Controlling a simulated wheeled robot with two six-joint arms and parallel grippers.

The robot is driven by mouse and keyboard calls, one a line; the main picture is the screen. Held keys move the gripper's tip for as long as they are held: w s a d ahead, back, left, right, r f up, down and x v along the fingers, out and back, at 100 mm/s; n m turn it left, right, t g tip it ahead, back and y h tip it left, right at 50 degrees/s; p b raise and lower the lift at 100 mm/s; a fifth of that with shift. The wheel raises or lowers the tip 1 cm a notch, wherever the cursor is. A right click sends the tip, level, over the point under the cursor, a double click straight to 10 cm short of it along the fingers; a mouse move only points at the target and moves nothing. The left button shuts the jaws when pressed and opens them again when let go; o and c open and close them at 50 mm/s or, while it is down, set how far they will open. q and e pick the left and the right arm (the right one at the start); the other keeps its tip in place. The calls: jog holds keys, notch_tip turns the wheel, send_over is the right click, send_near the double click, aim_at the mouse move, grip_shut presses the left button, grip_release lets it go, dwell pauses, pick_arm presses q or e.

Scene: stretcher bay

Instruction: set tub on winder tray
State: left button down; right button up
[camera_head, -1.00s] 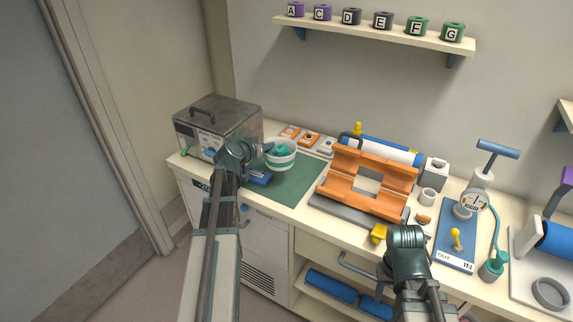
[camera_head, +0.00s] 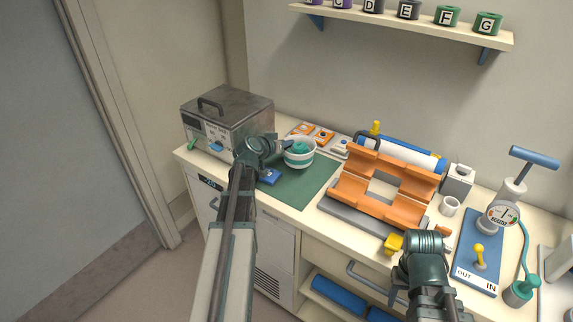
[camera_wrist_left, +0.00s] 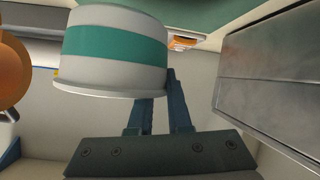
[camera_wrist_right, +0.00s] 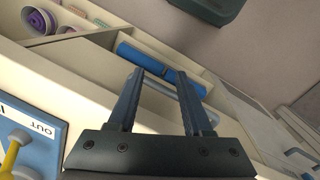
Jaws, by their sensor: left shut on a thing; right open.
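The tub (camera_head: 299,160) is a round white bowl with a teal band and teal contents, over the back of the green mat. My left gripper (camera_head: 284,147) is shut on its left side. In the left wrist view the tub (camera_wrist_left: 115,50) fills the upper left, with the fingers (camera_wrist_left: 160,100) at its wall; I cannot tell whether its base touches the mat. At the right edge, part of a pale tray (camera_head: 552,280) shows, perhaps the winder tray, mostly out of frame. My right gripper (camera_wrist_right: 160,95) is open and empty, near the counter's front edge.
A grey metal box (camera_head: 228,118) stands left of the tub. An orange cradle (camera_head: 350,194) and a blue-and-white roll (camera_head: 410,153) stand right of it. Farther right are a white cup (camera_head: 450,206) and a blue pump board (camera_head: 478,250). The front of the green mat (camera_head: 300,193) is clear.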

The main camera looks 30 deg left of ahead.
pick_arm(q)
jog(key=shift+f+b, duration=2.3)
jog(key=shift+f, duration=0.6)
pick_arm(e)
jog(key=shift+f, duration=2.95)
pick_arm(q)
jog(key=shift+f, duration=0.15)
jog(key=c, duration=0.8)
grip_release()
jog(key=shift+c, duration=0.2)
pick_arm(e)
jog(key=shift+f, duration=0.1)
pick_arm(q)
jog(key=shift+r, duration=0.3)
jog(key=p+v, duration=0.4)
jog(key=v, duration=0.6)
jog(key=shift+s+r+p, duration=0.15)
jog(key=shift+s+p, duration=0.1)
jog(key=shift+p, duration=0.15)
pick_arm(e)
notch_tip(320, 180, up, 5)
jog(key=shift+r, duration=0.1)
pick_arm(q)
jog(key=shift+s+r, duration=0.2)
jog(key=shift+s, duration=0.45)
pick_arm(e)
jog(key=shift+r, duration=0.15)
jog(key=shift+c, duration=0.3)
